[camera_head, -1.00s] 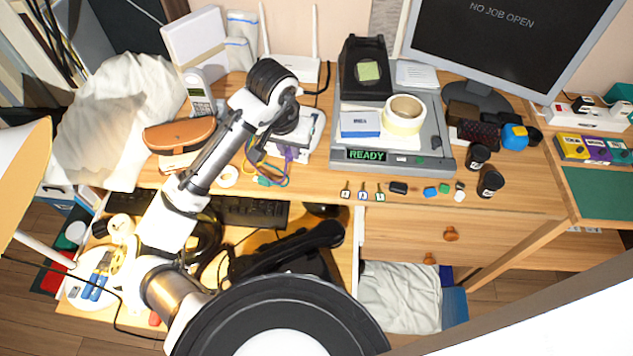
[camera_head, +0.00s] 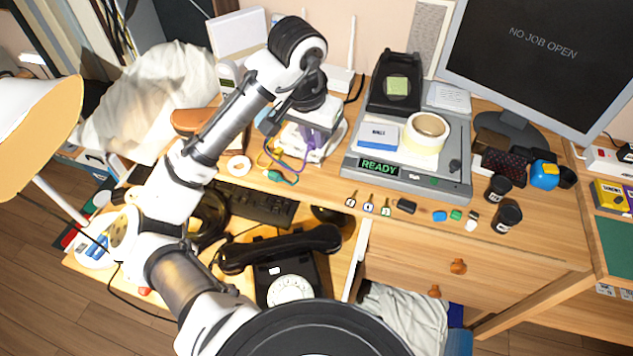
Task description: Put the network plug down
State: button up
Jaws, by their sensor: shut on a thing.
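My gripper (camera_head: 269,122) is at the end of the white and black arm, over the back left of the desk beside a small white device (camera_head: 322,138). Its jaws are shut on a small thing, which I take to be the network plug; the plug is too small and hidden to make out.
A white router (camera_head: 340,79) stands at the back. A grey machine reading READY (camera_head: 408,182) is to the right, with several keys and small blocks before it. A black dial phone (camera_head: 285,275) and keyboard (camera_head: 255,206) are on the lower shelf. A roll of tape (camera_head: 239,166) lies left.

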aim_at(315, 188)
notch_tip(315, 188, down, 14)
jog(key=shift+f, duration=0.1)
jog(key=shift+f, duration=0.1)
dwell(0.4)
jog(key=o, duration=0.3)
jog(key=shift+f+b, duration=0.1)
jog(key=shift+b, duration=0.2)
jog(key=o, duration=0.5)
jog(key=r, duration=0.4)
jog(key=s+r, duration=0.1)
jog(key=r, duration=0.3)
jog(key=s+a+r, duration=0.1)
jog(key=r, duration=0.3)
jog(key=shift+r, duration=0.15)
